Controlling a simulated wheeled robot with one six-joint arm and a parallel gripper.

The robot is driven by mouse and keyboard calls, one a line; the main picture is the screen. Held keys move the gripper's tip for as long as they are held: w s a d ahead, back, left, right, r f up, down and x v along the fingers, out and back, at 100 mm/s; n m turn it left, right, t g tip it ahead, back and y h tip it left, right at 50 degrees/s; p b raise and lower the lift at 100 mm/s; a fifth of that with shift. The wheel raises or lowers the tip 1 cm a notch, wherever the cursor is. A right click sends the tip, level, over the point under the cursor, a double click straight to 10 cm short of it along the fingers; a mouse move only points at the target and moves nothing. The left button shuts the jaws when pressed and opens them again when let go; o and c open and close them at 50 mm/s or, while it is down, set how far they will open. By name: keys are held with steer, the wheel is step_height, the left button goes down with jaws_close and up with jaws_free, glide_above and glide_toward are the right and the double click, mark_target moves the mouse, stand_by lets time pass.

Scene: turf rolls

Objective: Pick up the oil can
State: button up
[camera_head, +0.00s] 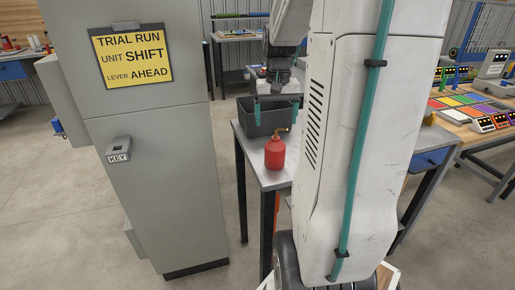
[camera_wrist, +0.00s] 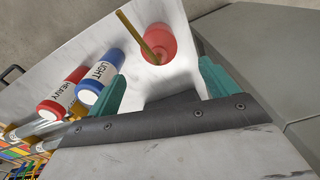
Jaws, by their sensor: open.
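The oil can is a small red can with a brass spout. In the head view the oil can (camera_head: 275,154) stands upright near the front edge of a grey-topped table (camera_head: 250,143). My gripper (camera_head: 277,112) hangs above and behind it, with its teal fingers apart. In the wrist view the oil can (camera_wrist: 163,45) lies beyond and between the open fingertips of my gripper (camera_wrist: 161,70). Its spout points to the upper left. Nothing is held, and the fingers do not appear to touch the can.
A dark bin (camera_head: 244,117) stands behind the oil can. A red HEAVY bottle (camera_wrist: 60,94) and a blue LIGHT bottle (camera_wrist: 100,80) are left of the can in the wrist view. A tall grey cabinet (camera_head: 150,190) stands left of the table. My white column hides the table's right part.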

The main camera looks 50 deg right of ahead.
mark_target(276, 139)
step_height(276, 139, down, 8)
steer(key=shift+d+f, duration=0.15)
steer(key=c, duration=1.4)
steer(key=shift+r, duration=0.75)
step_height(276, 139, up, 2)
steer(key=shift+r, duration=0.1)
steer(key=s+a, duration=0.2)
steer(key=s, duration=0.2)
steer(key=s+a+r, duration=0.1)
steer(key=s+a, duration=0.2)
steer(key=s, duration=0.2)
steer(key=s+a, duration=0.3)
steer(key=s, duration=0.1)
steer(key=shift+s+a+r, duration=0.15)
steer(key=shift+s+r, duration=0.05)
steer(key=shift+s, duration=0.15)
